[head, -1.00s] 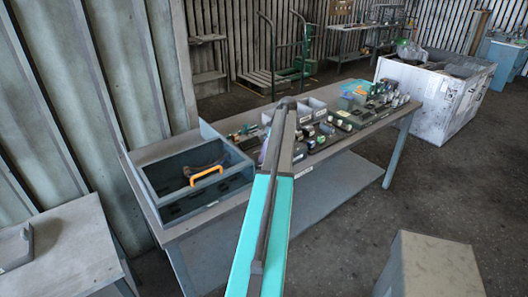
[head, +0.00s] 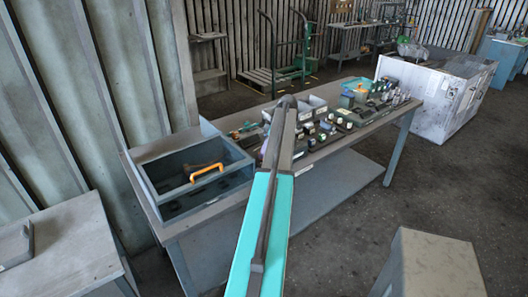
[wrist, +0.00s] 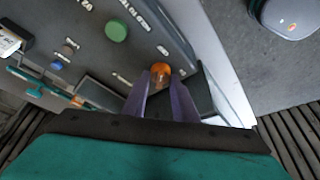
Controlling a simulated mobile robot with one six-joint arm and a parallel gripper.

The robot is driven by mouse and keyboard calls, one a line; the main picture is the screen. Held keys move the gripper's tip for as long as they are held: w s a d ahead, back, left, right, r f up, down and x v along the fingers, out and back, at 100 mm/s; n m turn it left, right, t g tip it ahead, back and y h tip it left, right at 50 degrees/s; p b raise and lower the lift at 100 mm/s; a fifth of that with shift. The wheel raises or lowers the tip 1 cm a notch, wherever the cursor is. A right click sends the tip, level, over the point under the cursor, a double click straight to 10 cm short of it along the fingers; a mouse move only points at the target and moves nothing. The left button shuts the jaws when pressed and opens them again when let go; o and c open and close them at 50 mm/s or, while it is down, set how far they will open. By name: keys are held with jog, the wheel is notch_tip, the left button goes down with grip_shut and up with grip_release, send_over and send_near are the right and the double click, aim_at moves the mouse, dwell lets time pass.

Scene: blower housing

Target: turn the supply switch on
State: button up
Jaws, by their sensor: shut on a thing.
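In the wrist view my gripper (wrist: 161,88) has its two purple fingers closed around a small round orange knob (wrist: 160,69). A green round button (wrist: 115,31) is on the same panel, up and left of the fingers. I cannot read which control is labelled as the supply switch. In the head view my arm hides the fingers and the knob.
The long workbench (head: 165,150) holds a grey box (head: 240,160) with an orange handle (head: 206,172) at its left end. Several small parts (head: 340,118) crowd its middle and right. A white crate (head: 425,97) stands beyond. A grey block (head: 440,262) stands on the floor at right.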

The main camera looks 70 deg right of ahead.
jog(key=shift+m, duration=0.3)
jog(key=m+b, duration=0.1)
jog(key=m+h+b, duration=0.1)
jog(key=m+b, duration=0.1)
jog(key=shift+a+f+h, duration=0.1)
jog(key=shift+a+h, duration=0.15)
jog(key=shift+h, duration=0.05)
jog(key=m+h+b, duration=0.1)
jog(key=m, duration=0.1)
jog(key=m+b, duration=0.1)
jog(key=m, duration=0.2)
jog(key=shift+a+g+h+b, duration=0.1)
jog(key=shift+g+h+b, duration=0.2)
jog(key=shift+h+b, duration=0.1)
jog(key=m+g+h+b, duration=0.1)
jog(key=m, duration=0.3)
jog(key=shift+w+m, duration=0.15)
jog(key=shift+m, duration=0.25)
jog(key=shift+w+a+m+g+h, duration=0.15)
jog(key=shift+m+g, duration=0.3)
jog(key=shift+m, duration=0.6)
jog(key=shift+s+d+m+g+h, duration=0.1)
jog(key=shift+m+g+h, duration=0.25)
jog(key=shift+m, duration=0.7)
jog(key=o, duration=1)
